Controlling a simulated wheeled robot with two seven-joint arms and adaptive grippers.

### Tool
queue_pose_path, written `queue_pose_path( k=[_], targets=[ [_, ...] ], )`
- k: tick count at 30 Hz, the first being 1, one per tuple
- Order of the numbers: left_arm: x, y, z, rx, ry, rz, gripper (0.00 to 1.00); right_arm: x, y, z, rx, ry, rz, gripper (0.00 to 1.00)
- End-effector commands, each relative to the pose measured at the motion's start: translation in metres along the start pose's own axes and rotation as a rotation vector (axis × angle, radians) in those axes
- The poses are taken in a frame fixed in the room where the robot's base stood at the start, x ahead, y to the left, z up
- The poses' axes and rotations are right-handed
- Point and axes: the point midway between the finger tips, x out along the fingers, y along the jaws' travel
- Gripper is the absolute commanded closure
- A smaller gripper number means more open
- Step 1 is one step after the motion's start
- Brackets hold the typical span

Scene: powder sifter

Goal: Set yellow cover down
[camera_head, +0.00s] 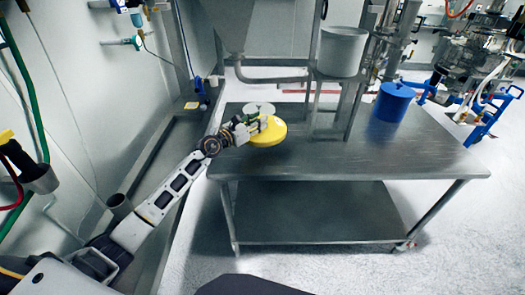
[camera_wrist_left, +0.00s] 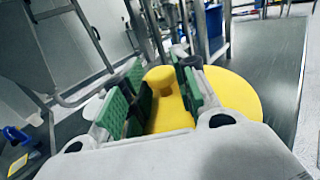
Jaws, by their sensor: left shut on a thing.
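The yellow cover (camera_head: 268,133) is a round disc with a knob, at the left part of the steel table's top. My left gripper (camera_head: 256,124) is shut on the cover's knob. In the left wrist view the yellow cover (camera_wrist_left: 232,92) spreads out beneath the green finger pads of my left gripper (camera_wrist_left: 160,95), with the knob between them. The cover is at or just above the table top; I cannot tell whether it touches. My right gripper is not in view.
The steel table (camera_head: 400,160) has a lower shelf and a clear front right area. A blue container (camera_head: 391,102) stands at its right back.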

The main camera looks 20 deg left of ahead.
Motion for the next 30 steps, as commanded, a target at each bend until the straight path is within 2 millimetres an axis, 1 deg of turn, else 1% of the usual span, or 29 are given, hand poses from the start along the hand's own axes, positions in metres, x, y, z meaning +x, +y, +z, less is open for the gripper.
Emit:
queue_pose_path(
  k=[1, 3, 7, 11, 17, 24, 28, 30],
  targets=[
    [0.0, 0.0, 0.0, 0.0, -0.001, 0.0, 0.96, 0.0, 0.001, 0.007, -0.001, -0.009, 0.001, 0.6],
    [0.0, 0.0, 0.0, 0.0, -0.001, 0.0, 0.96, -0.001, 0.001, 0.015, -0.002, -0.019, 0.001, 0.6],
    [0.0, 0.0, -0.003, -0.001, 0.0, 0.0, 0.96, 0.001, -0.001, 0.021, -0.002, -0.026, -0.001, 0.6],
    [0.0, 0.0, -0.012, -0.001, 0.001, 0.0, 0.96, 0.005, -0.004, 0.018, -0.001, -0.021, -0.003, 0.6],
    [0.0, 0.0, -0.035, -0.003, 0.0, 0.0, 0.96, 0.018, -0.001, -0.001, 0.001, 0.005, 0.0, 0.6],
    [0.0, 0.0, -0.058, -0.002, 0.0, 0.001, 0.96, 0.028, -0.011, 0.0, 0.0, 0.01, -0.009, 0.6],
    [0.0, 0.0, -0.063, -0.001, 0.0, 0.0, 0.96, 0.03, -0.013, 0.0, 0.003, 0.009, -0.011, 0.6],
    [0.0, 0.0, -0.063, 0.0, 0.0, 0.0, 0.96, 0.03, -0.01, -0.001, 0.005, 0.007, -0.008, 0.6]
  ],
)
